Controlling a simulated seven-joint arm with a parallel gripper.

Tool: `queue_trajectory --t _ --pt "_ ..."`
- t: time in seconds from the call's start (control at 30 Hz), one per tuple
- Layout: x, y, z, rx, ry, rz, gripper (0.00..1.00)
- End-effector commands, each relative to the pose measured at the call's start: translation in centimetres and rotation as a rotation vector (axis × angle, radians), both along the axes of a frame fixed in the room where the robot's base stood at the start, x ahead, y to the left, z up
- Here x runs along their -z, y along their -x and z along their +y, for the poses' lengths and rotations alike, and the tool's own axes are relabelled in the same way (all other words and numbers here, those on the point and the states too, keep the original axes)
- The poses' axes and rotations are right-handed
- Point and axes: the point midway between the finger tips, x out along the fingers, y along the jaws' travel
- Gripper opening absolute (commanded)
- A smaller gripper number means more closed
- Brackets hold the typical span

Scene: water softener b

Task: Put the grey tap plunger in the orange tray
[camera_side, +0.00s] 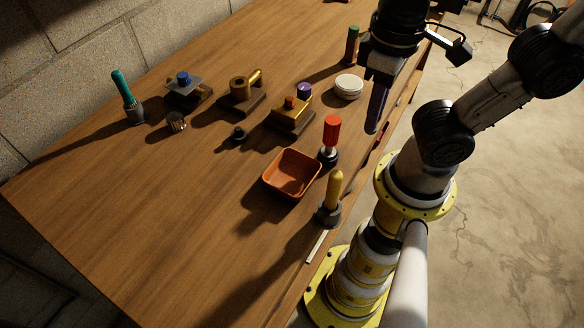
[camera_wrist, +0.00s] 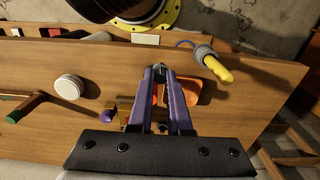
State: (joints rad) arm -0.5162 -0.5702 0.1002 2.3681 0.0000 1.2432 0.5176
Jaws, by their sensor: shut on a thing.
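My gripper (camera_side: 374,127) is raised over the right side of the table, its purple fingers pointing down. In the wrist view my gripper (camera_wrist: 159,72) has its fingertips close together around a small grey piece, which looks like the grey tap plunger; its shape is mostly hidden by the fingers. The orange tray (camera_side: 292,174) stands on the table, lower left of my gripper in the side view, and looks empty. In the wrist view the orange tray (camera_wrist: 194,91) lies right of the fingers and is partly hidden by them.
A red-handled tool (camera_side: 331,132) and a yellow-handled tool (camera_side: 334,188) stand upright beside the tray. A white round container (camera_side: 348,87), brass blocks (camera_side: 291,113), a small dark knob (camera_side: 239,134) and a metal cylinder (camera_side: 177,122) stand farther back. The table left of the tray is clear.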

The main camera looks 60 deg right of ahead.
Motion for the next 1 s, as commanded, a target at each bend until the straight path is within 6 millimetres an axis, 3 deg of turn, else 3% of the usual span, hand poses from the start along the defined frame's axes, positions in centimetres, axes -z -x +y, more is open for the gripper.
queue_trajectory --t 0.17,0.6,0.8,1.0 --pt "0.8 0.2 0.2 0.0 0.002 0.003 0.0" --pt "5.3 -7.4 4.6 0.0 0.005 0.009 0.0" --pt "8.5 -9.7 6.0 0.0 0.003 0.005 0.0" --pt "9.8 -10.7 6.6 0.0 0.001 0.001 0.0"
